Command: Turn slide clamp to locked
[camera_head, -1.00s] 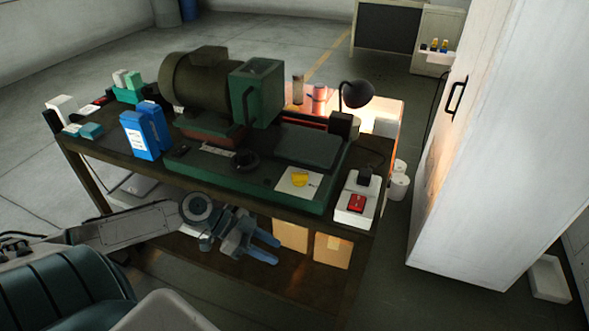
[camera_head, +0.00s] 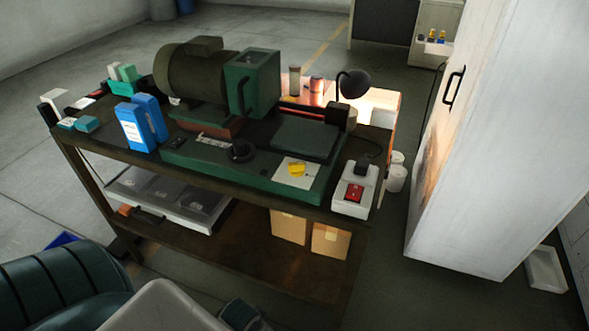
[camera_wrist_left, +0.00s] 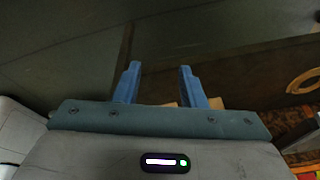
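A green machine (camera_head: 190,159) with a big motor housing stands on the dark workbench (camera_head: 120,158). A yellow knob (camera_head: 296,170) sits on a white plate (camera_head: 285,180) at the machine's right front. A round black knob (camera_head: 240,151) is on the machine bed to its left. I cannot tell from markings which of them is the slide clamp. My left gripper (camera_wrist_left: 159,70) shows in the left wrist view with its two blue fingers apart and nothing between them. It is away from both knobs. My right gripper is not in view.
A white box with a red switch (camera_head: 354,193) stands at the bench's right front corner. Blue boxes (camera_head: 136,130) stand left of the machine. A black lamp (camera_head: 355,88) is behind it. A white cabinet (camera_head: 480,150) stands right. Cardboard boxes (camera_head: 330,241) are on the lower shelf.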

